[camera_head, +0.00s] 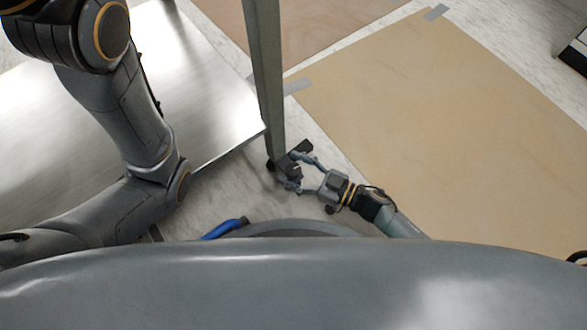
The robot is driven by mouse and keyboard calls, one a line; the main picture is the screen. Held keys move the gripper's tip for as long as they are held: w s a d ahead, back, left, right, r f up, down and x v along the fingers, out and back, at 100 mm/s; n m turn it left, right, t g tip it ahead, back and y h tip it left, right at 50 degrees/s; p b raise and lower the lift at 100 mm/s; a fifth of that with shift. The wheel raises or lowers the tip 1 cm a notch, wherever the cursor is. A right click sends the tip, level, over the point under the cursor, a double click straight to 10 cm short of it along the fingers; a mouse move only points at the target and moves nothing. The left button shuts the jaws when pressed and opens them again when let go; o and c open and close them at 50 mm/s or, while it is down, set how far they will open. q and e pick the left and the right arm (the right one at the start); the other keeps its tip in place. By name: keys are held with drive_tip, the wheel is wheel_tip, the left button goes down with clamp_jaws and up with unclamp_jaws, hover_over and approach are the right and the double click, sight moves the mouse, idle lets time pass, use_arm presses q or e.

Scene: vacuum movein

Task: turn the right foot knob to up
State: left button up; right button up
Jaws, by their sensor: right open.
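The right foot knob (289,167) is a dark block at the bottom of a grey metal leg (268,75), near the middle of the head view. My right gripper (298,171) comes in from the right, low over the floor. Its two fingers are spread around the dark knob, one on the far side and one on the near side. I cannot tell whether they touch it. The knob's position is too small to read. My left arm fills the left side of the view, and its gripper cannot be made out.
A shiny metal shelf (205,75) lies left of the leg, with its corner close to the foot. Tan boards (450,120) taped to the floor cover the right side. A blue item (225,229) shows at my base's edge. Pale floor lies between shelf and boards.

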drive_tip(key=c, duration=1.2)
drive_tip(key=shift+n+g+y, duration=0.5)
drive_tip(key=shift+n+g, duration=0.3)
drive_tip(key=shift+g, duration=0.4)
drive_tip(key=o, duration=1.2)
